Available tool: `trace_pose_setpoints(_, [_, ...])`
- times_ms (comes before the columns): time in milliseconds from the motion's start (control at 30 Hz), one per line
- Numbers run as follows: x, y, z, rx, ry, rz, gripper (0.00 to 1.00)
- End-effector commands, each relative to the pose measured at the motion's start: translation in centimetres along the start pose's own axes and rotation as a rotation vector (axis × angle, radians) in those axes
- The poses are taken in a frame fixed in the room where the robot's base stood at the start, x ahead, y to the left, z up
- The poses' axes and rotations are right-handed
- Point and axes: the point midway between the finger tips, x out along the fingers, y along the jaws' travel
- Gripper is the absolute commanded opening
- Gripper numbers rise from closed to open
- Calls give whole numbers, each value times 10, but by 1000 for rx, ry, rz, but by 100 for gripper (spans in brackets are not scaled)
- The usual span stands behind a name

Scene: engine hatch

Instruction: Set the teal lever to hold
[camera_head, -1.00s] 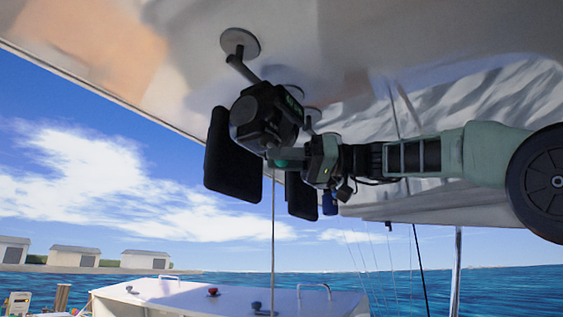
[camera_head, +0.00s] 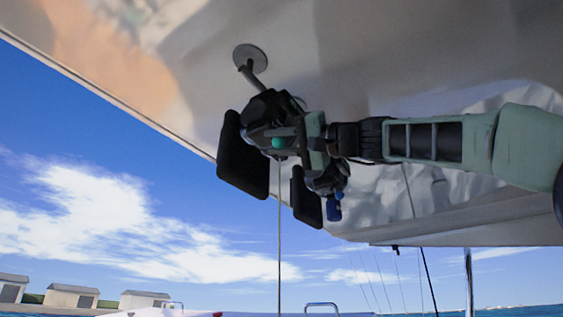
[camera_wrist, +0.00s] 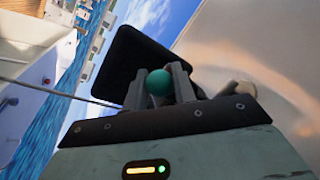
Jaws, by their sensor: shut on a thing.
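The teal lever shows as a round teal knob (camera_wrist: 159,82); in the head view the knob (camera_head: 278,142) sits below the pale overhead surface. My gripper (camera_wrist: 160,88) is shut on the teal lever, with one grey finger on each side of the knob. In the head view my gripper (camera_head: 284,141) reaches in from the right.
Two black panels hang close to my gripper, a larger one (camera_head: 243,155) and a smaller one (camera_head: 305,197). A rod on a round mount (camera_head: 249,57) comes down from the overhead surface (camera_head: 340,50). A thin vertical line (camera_head: 279,230) runs below. Open sky lies left.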

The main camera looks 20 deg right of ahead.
Motion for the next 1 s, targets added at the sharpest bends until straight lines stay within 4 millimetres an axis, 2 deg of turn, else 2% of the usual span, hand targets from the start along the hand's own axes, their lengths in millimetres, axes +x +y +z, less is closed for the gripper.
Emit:
trace_pose_setpoints(300, [2,-6,2,88,68,52,4])
trace_pose_setpoints(867, [3,-7,2,106,83,64,4])
trace_pose_setpoints(900, [3,-7,2,106,83,63,38])
trace_pose_setpoints(933, [3,-7,2,106,82,63,46])
trace_pose_setpoints(1000, [3,-7,2,106,82,64,46])
